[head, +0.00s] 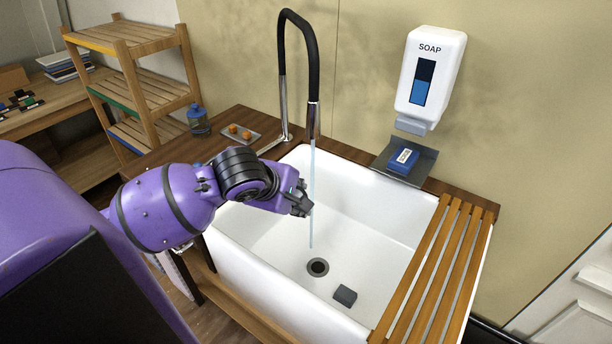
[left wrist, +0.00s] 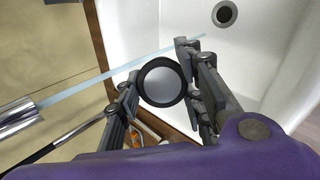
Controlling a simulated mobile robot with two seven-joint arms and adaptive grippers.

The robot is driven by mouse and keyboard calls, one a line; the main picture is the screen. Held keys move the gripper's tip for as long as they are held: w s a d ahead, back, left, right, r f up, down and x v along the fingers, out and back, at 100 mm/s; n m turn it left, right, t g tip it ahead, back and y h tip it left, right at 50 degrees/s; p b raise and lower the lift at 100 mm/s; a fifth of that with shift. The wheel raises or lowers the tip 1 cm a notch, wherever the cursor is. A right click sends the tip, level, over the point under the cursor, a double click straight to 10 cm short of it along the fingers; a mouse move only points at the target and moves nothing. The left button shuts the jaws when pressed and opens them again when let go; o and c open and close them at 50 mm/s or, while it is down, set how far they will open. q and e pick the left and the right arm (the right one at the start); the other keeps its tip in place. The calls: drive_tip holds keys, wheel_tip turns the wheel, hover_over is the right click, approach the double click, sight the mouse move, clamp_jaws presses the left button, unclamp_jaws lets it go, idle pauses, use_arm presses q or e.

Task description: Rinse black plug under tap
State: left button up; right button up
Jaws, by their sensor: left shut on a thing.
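My left gripper (head: 300,203) reaches over the white sink from the left, close beside the tap's water stream (head: 312,185). In the left wrist view, this gripper (left wrist: 165,88) is shut on the black plug (left wrist: 165,82), a round disc with a dark rim and grey middle. The stream (left wrist: 100,77) passes right by the plug's edge; I cannot tell whether it touches. The black and chrome tap (head: 314,60) arches above and is running. In the head view the plug is hidden by the fingers. My right gripper is not in view.
The white sink (head: 260,235) has a dark drain (head: 317,267) and a grey block (head: 345,296) on its floor. A slatted wooden rack (head: 440,260) covers its right side. A blue bottle (head: 198,120) stands left.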

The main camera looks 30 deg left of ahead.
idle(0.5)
use_arm(q)
drive_tip(key=s+v, duration=0.1)
drive_tip(key=v, duration=0.5)
drive_tip(key=shift+d+f, duration=0.25)
idle(0.3)
